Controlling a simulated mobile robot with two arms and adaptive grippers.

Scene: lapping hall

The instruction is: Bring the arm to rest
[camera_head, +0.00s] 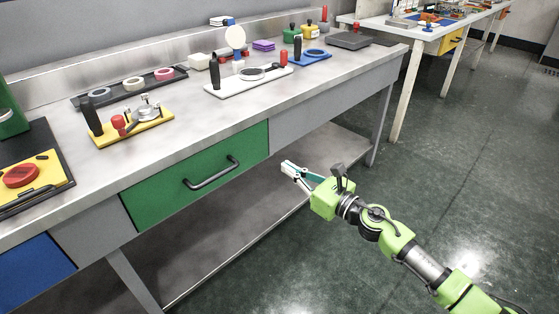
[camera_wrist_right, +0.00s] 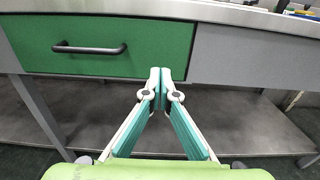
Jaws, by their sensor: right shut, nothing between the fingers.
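My right gripper (camera_head: 287,167) is in front of the workbench, below the worktop edge and to the right of the green drawer's handle. It is shut and empty; in the right wrist view its fingertips (camera_wrist_right: 160,75) meet in front of the bench. The green drawer (camera_head: 190,172) looks closed, and its dark handle (camera_head: 211,172) is free of the gripper. The drawer also shows in the right wrist view (camera_wrist_right: 150,50), with its handle (camera_wrist_right: 90,48) left of the fingers. My left gripper is not in view.
The worktop (camera_head: 180,150) carries a yellow plate (camera_head: 133,133), a white plate (camera_head: 250,84), a dark tray (camera_head: 130,86) and other small items. A lower shelf (camera_head: 230,235) runs under the drawer. A second table (camera_head: 440,30) stands at the back right. The floor (camera_head: 470,150) at right is clear.

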